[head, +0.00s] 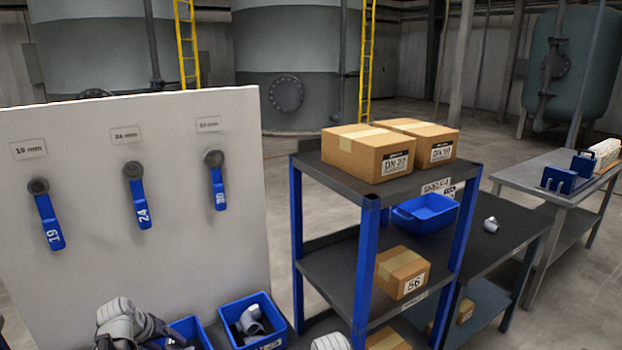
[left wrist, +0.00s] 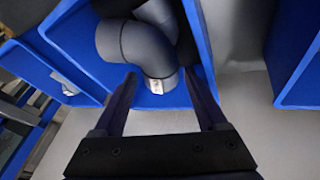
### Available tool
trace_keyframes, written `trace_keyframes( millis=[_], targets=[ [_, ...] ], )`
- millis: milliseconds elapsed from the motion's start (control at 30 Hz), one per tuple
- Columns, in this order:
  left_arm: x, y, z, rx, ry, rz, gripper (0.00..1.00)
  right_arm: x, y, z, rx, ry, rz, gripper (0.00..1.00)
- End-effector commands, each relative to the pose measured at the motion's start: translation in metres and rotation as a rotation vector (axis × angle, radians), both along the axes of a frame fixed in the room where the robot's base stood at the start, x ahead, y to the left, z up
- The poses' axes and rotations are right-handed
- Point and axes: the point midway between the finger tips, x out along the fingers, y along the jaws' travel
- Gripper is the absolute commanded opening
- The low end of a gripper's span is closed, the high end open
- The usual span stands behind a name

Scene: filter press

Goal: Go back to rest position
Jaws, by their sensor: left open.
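My left gripper (left wrist: 160,82) is open, with its two dark fingers spread apart in the left wrist view. A grey pipe elbow (left wrist: 143,45) lies in a blue bin (left wrist: 193,98) beyond the fingertips. Nothing is clearly held between the fingers; contact with the elbow cannot be told. In the head view my left arm (head: 122,322) is low at the bottom left, beside the blue bins, and its fingers are mostly hidden or cut off. A grey part of my right arm (head: 331,342) shows at the bottom edge; the right gripper is out of view.
A blue bin with grey fittings (head: 259,333) stands near my left arm. Behind it is a white panel (head: 85,240) with three blue-handled valves. A shelf (head: 335,178) with boxes stands to the right, then a metal table (head: 530,176). More blue bins (left wrist: 296,75) flank the wrist view.

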Motion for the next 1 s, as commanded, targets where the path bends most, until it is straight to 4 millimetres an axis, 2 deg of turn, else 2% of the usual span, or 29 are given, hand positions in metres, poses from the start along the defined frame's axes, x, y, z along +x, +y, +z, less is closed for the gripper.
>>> trace_keyframes(
  millis=[33, 100, 300, 733, 1000],
  targets=[
    [0.004, -0.001, -0.012, 0.000, 0.000, -0.001, 0.74, 0.000, 0.000, -0.012, 0.000, 0.000, 0.000, 1.00],
    [0.007, -0.002, -0.018, 0.000, 0.000, -0.001, 0.74, 0.000, 0.000, -0.018, 0.000, 0.000, 0.000, 1.00],
    [0.009, -0.003, -0.022, 0.000, -0.001, 0.000, 0.74, 0.000, 0.000, -0.022, 0.000, 0.000, 0.000, 1.00],
    [0.009, -0.003, -0.018, 0.000, -0.001, 0.000, 0.74, 0.000, 0.000, -0.018, 0.000, 0.000, 0.000, 1.00],
    [0.000, -0.001, 0.003, 0.000, -0.001, 0.001, 0.74, 0.000, 0.000, 0.003, 0.000, 0.000, 0.000, 1.00]
  ],
)
